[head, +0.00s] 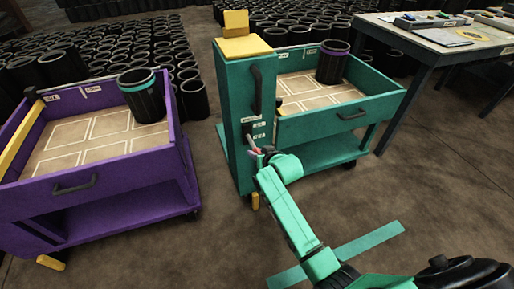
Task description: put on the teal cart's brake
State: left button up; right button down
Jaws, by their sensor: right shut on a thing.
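The teal cart (237,92) stands upright in the middle of the head view, with a tall end post at its left. A small lever (250,141) sticks out of the post's front face, beside small labelled plates (260,132). My right gripper (262,152) is at this lever, low on the post, and is shut on its end, where a bit of red shows. The fingers are small here and partly hide the grip. A yellow pedal-like piece (255,201) sits at the foot of the post. My left gripper is out of view.
A purple cart (100,205) with a teal-banded black sleeve (142,97) stands at the left. A purple-banded sleeve (332,62) stands in the teal cart's tray. A worktable (425,45) is at the right, black sleeves behind. A teal strip (370,243) lies on open floor.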

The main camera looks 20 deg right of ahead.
aim_at(252, 145)
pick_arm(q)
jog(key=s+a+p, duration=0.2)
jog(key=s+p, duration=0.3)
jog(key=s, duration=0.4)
pick_arm(e)
notch_tip(252, 145, up, 2)
jog(key=shift+w+r+g, duration=0.1)
jog(key=shift+w+g, duration=0.05)
jog(key=shift+g, duration=0.55)
jog(key=r+g+p, duration=0.1)
jog(key=p, duration=0.1)
jog(key=r+g+p, duration=0.1)
jog(key=p, duration=0.2)
jog(key=shift+w, duration=0.3)
pick_arm(q)
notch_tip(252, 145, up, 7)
jog(key=p, duration=0.1)
jog(key=shift+p, duration=0.35)
pick_arm(e)
jog(key=shift+w+r+g, duration=0.3)
jog(key=shift+g, duration=0.7)
jog(key=c, duration=0.5)
grip_release()
